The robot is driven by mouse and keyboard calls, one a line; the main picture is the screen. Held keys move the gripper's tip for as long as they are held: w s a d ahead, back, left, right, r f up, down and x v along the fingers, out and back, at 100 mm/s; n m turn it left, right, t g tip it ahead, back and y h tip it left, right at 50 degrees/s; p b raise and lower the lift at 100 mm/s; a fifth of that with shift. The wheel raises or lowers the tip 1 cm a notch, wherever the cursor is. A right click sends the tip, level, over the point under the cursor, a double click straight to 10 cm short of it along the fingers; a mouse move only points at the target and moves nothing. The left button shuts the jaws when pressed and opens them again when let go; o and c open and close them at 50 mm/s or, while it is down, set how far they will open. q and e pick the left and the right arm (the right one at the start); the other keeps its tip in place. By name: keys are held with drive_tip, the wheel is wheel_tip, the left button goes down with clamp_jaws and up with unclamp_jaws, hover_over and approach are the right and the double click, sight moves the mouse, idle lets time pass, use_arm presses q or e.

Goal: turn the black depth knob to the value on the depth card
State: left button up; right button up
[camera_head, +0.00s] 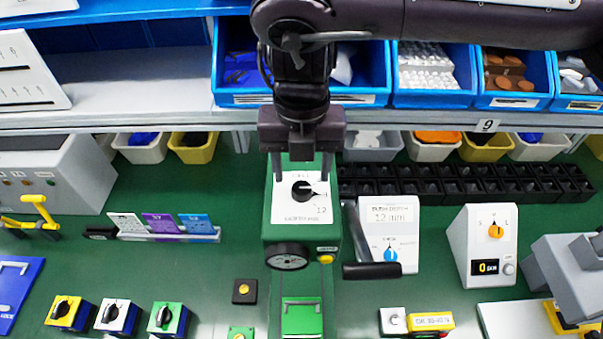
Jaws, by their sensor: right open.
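The black depth knob (303,189) sits on the white dial plate (290,213) of a green machine (275,232). Its light pointer mark looks turned to the right; the exact value is too small to read. A printed 12 shows at the plate's lower right. My left gripper is not in view.
A black lever handle (371,270) juts from the machine's right side. A round gauge (288,256) is on its front. A white box with an orange knob (496,231) stands at the right. Switch boxes (115,316) stand at the front left. Blue bins (366,97) line the back.

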sight(303, 188)
drive_tip(key=f, duration=0.3)
drive_tip(key=shift+w+f, duration=0.2)
drive_tip(key=shift+f, duration=0.45)
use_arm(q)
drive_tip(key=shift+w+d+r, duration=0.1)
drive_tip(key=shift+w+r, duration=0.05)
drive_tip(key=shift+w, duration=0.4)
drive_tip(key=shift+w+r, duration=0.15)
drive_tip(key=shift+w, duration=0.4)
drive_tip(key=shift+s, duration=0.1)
use_arm(e)
drive_tip(key=shift+c, duration=0.4)
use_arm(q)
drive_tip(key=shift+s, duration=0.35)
use_arm(e)
drive_tip(key=shift+d, duration=0.1)
drive_tip(key=c, duration=0.7)
